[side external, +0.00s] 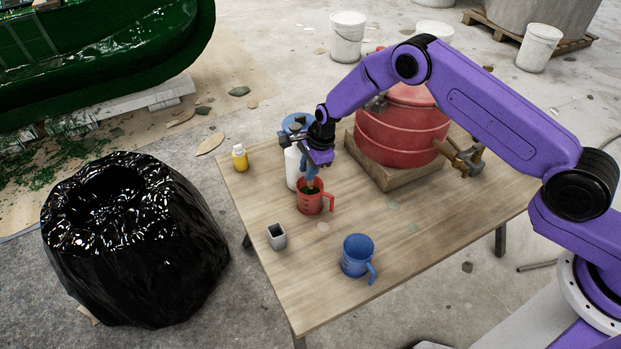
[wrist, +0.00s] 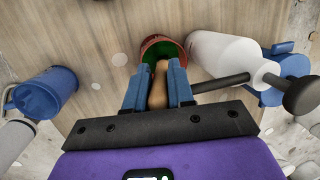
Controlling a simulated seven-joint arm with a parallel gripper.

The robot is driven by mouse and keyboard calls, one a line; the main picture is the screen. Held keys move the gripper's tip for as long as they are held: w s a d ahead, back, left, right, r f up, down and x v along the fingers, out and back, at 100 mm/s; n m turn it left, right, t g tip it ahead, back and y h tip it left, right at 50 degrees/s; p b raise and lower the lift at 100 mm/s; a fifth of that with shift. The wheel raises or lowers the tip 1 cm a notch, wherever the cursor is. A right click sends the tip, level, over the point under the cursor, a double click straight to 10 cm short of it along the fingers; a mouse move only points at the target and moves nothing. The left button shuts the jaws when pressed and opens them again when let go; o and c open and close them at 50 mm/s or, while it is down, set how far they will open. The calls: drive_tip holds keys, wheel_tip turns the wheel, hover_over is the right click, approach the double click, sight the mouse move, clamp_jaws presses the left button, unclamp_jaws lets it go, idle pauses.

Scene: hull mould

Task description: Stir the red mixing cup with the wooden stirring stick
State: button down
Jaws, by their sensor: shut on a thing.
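The red mixing cup (side external: 309,203) stands upright on the wooden table, with its handle to the right and dark green contents inside. In the wrist view the red cup (wrist: 158,43) is just beyond my fingers. My gripper (side external: 313,178) is directly above the cup, pointing down. Its blue fingers are shut on the wooden stirring stick (wrist: 159,84), which shows between them in the wrist view. The stick reaches to the cup's mouth, and its lower end is hidden inside the cup or by the rim.
A white bottle (side external: 292,167) stands close behind the cup. A blue mug (side external: 357,256), a small grey holder (side external: 276,237), a yellow bottle (side external: 240,158) and a red drum (side external: 402,128) are also on the table (side external: 320,310). A black bag (side external: 135,250) stands left on the floor.

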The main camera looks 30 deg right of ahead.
drive_tip(key=a+v, duration=0.1)
drive_tip(key=v, duration=0.7)
drive_tip(key=shift+s+a+r, duration=0.15)
drive_tip(key=shift+a+r, duration=0.2)
drive_tip(key=shift+a, duration=0.3)
idle(0.6)
drive_tip(key=shift+w+a+v, duration=0.1)
drive_tip(key=shift+w+v, duration=0.05)
drive_tip(key=shift+v, duration=0.65)
drive_tip(key=shift+w+a+v, duration=0.1)
drive_tip(key=shift+w+v, duration=0.05)
drive_tip(key=shift+v, duration=0.7)
drive_tip(key=shift+w+a+v, duration=0.1)
drive_tip(key=shift+w+v, duration=0.05)
drive_tip(key=shift+v, duration=0.65)
drive_tip(key=shift+r, duration=0.1)
